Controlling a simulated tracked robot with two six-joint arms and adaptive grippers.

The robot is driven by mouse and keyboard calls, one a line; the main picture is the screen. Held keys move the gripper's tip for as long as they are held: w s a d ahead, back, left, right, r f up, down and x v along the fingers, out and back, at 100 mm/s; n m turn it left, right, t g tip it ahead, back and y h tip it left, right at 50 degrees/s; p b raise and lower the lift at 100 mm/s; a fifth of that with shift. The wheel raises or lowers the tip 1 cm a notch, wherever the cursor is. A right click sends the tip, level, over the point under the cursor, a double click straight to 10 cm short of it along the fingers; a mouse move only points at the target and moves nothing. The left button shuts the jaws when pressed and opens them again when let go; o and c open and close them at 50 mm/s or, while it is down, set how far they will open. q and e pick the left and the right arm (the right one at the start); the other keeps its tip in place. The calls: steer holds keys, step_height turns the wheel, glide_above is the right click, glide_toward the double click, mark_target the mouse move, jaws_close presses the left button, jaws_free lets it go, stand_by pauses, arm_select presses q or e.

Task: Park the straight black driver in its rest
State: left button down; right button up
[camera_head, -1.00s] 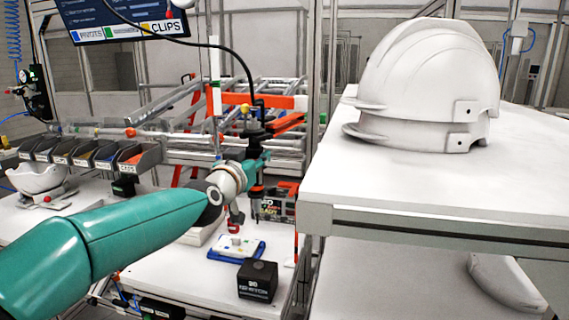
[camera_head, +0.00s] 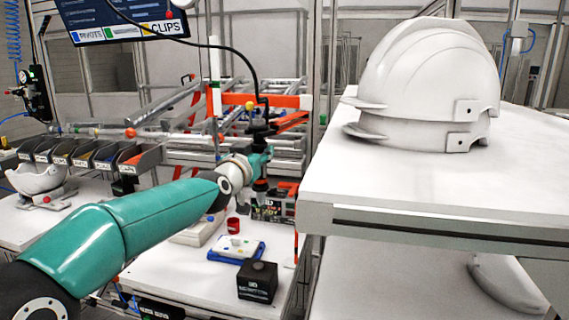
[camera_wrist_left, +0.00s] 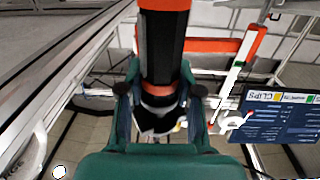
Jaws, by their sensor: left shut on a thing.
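The straight black driver (camera_wrist_left: 162,45) fills the upper middle of the left wrist view, a thick black body with orange-red bands. In the head view its dark upper part (camera_head: 260,128) stands upright beneath a black cable. My left gripper (camera_head: 262,163) is around the driver, and its fingers (camera_wrist_left: 162,97) are shut on it. The driver's lower end is mostly hidden by the gripper and arm. I cannot make out a driver rest for certain. My right gripper is in neither view.
White helmet shells (camera_head: 425,85) stand on the shelf (camera_head: 400,185) at right. Below the gripper are an orange and black device (camera_head: 272,207), a red cup (camera_head: 234,225), a blue tray (camera_head: 218,255) and a black box (camera_head: 257,281). Labelled bins (camera_head: 125,158) line the left.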

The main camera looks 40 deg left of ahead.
arm_select(q)
steer(key=shift+w+d+r+p, duration=0.15)
steer(key=shift+w+r+p, duration=0.1)
steer(key=shift+p, duration=0.1)
steer(key=w+p, duration=0.1)
steer(key=w+d+p, duration=0.1)
steer(key=w+p, duration=0.1)
steer(key=w+d+p, duration=0.1)
steer(key=w+p, duration=0.1)
steer(key=shift+w+d+f, duration=0.1)
steer(key=shift+w+f, duration=0.1)
steer(key=shift+f, duration=0.05)
jaws_free()
stand_by(0.4)
steer(key=shift+s, duration=0.1)
